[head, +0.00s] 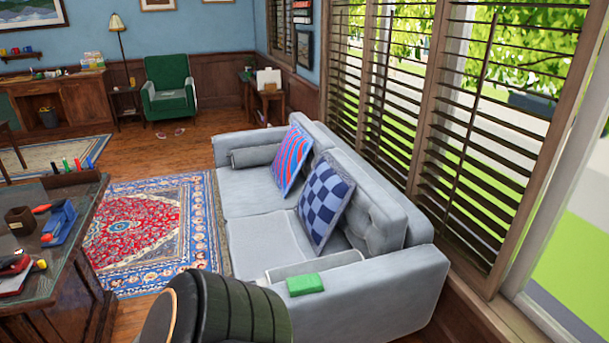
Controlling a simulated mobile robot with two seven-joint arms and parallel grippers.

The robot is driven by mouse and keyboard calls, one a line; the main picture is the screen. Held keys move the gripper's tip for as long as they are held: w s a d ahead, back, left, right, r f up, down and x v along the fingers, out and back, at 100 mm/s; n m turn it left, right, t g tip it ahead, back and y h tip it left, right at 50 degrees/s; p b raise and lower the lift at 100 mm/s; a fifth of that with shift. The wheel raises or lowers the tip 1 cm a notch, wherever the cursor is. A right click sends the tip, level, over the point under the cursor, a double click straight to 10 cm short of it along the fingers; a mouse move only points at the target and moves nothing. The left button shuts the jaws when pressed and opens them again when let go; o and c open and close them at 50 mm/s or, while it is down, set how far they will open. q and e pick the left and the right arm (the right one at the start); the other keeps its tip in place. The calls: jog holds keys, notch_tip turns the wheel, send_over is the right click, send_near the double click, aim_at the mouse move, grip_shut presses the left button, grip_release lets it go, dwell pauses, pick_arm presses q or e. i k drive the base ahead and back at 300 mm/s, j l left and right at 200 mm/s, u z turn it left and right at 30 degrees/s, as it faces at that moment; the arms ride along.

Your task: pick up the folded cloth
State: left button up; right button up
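The folded cloth is a small bright green bundle (306,284). It lies on the near armrest of a light grey sofa (398,287) and is fully visible from above. Neither of my grippers shows in the head view, so I cannot see where they are relative to the cloth.
Two patterned cushions (325,203) lean on the sofa's backrest. A desk (75,243) with small items stands at left. A red rug (150,228) covers open floor between. Windows with blinds line the right.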

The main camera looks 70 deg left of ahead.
aim_at(310, 283)
jog(key=u, duration=2.25)
